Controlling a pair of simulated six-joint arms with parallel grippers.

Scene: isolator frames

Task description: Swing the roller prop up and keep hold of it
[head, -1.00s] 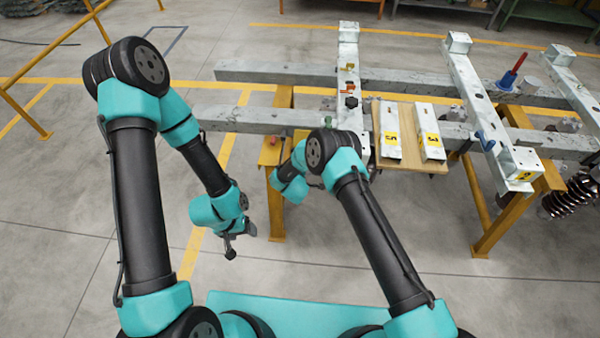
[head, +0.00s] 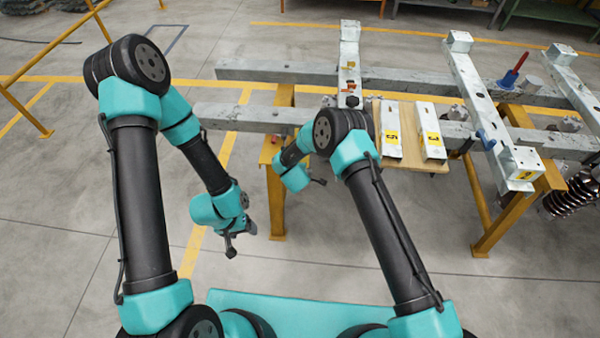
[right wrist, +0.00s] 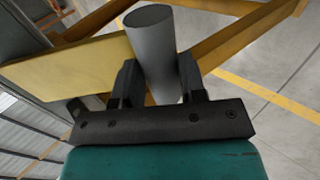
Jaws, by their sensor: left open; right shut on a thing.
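A plain grey cylinder, which I take to be the roller prop (right wrist: 150,35), stands between the fingers of my right gripper (right wrist: 158,72) in the right wrist view. The gripper is shut on it, with one dark finger on each side. The cylinder's round end points up in that view; its lower part is hidden behind the gripper body. In the head view the prop cannot be made out, and my right wrist is beside the near left end of the frame. My left gripper (head: 250,226) hangs empty and open over the floor, left of the frame.
A steel frame with long grey beams (head: 245,118) stands on yellow trestles (head: 277,205). A wooden board (head: 415,168) carries two white blocks with yellow labels (head: 391,140). A blue clamp (head: 486,140) sits on a cross beam. The floor in front is clear.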

